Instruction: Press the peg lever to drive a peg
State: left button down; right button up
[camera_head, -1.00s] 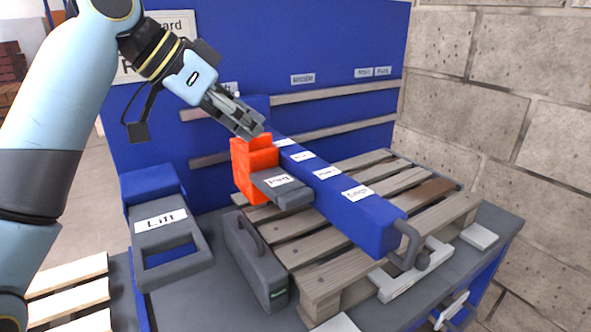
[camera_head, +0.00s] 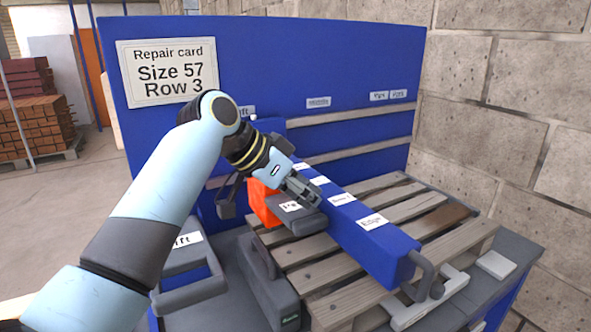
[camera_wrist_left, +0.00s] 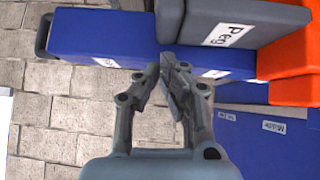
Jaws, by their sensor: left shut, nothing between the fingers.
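The peg lever (camera_head: 297,221) is a dark grey bar with a white "Peg" label. It sticks out from an orange block (camera_head: 262,204) mounted on a long blue beam (camera_head: 372,235). In the left wrist view the lever (camera_wrist_left: 262,18) is at the top, with the orange block (camera_wrist_left: 291,58) at right and the blue beam (camera_wrist_left: 100,38) behind. My left gripper (camera_head: 314,199) is shut and empty, its tips at the lever's free end, partly covering it. In the left wrist view its fingertips (camera_wrist_left: 173,60) are just below the lever's end; I cannot tell whether they touch. My right gripper is not in view.
The beam lies over a slatted wooden pallet (camera_head: 335,308) on a grey bench. A grey handled case (camera_head: 268,285) stands left of the pallet. A blue panel with a repair card (camera_head: 168,72), "Size 57 Row 3", rises behind. A block wall (camera_head: 520,120) bounds the right.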

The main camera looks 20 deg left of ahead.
pick_arm(q)
jog(key=shift+f, duration=1)
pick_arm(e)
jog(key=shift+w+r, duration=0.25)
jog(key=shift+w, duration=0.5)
